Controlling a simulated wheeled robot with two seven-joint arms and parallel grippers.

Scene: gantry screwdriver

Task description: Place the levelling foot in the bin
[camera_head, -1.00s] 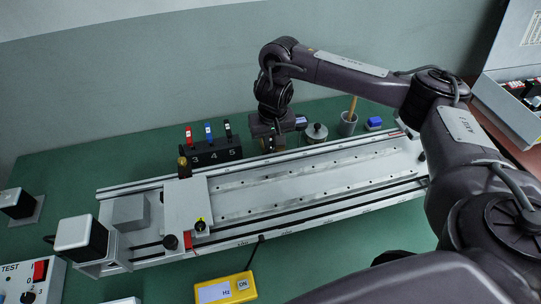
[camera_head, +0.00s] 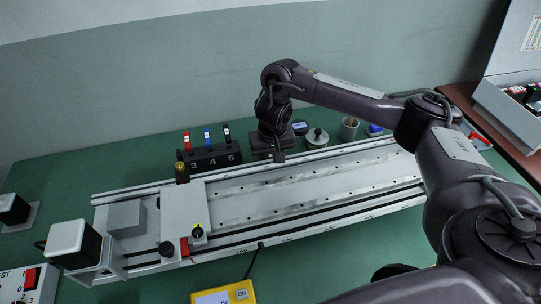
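A grey round disc with a knob on top (camera_head: 317,138), which looks like the levelling foot, stands on the green table behind the long rail unit. My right arm reaches in from the right, and its gripper (camera_head: 278,156) points down just left of the disc, close to the rail's back edge. The fingers are small and dark, and I cannot tell whether they are open or hold anything. No bin is clearly identifiable; a grey cup (camera_head: 348,130) stands right of the disc, its contents partly hidden by my arm. My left gripper is out of view.
The long gantry rail (camera_head: 310,185) with its carriage (camera_head: 185,207) fills the middle. A black block (camera_head: 210,160) with several coloured-top tools stands left of my gripper. A blue item (camera_head: 375,129) sits by the cup. A grey case (camera_head: 510,115) is at far right.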

